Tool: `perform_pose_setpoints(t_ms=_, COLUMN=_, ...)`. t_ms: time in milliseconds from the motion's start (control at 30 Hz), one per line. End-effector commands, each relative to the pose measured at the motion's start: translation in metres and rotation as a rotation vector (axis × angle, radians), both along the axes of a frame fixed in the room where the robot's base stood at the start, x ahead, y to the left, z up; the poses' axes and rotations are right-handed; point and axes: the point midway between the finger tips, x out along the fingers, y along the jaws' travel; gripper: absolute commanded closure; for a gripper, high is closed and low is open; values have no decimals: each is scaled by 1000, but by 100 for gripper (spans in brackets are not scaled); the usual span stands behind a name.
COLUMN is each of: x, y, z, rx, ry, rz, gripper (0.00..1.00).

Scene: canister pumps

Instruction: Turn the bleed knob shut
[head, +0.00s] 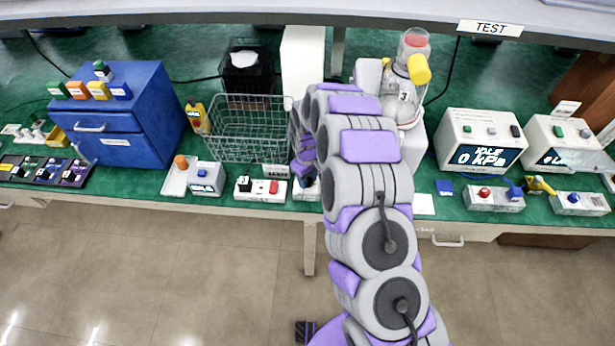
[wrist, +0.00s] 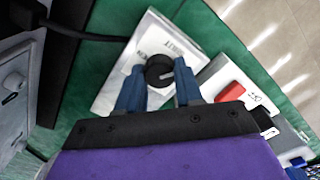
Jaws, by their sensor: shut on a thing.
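The bleed knob (wrist: 159,69) is a round black knob with a pale pointer line, on a white labelled plate (wrist: 118,84) in the wrist view. The plate's lettering is too blurred to read surely. My gripper (wrist: 158,80) has its two blue fingers on either side of the knob, shut on it. In the head view my arm reaches to the bench edge, and my gripper (head: 305,178) is mostly hidden there. The knob cannot be made out in that view.
A white box with a red switch (wrist: 230,91) lies close beside the plate in the wrist view. In the head view a wire basket (head: 248,130) stands left of my arm, and a glass vessel with a yellow cap (head: 418,70) stands behind it.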

Motion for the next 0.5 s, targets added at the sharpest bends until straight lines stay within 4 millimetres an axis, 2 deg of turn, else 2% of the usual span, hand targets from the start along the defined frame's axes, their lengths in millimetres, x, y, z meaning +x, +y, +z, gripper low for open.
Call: perform_pose_setpoints(t_ms=500, x=1, y=1, z=0, rx=1, ry=-2, rz=39, gripper=95)
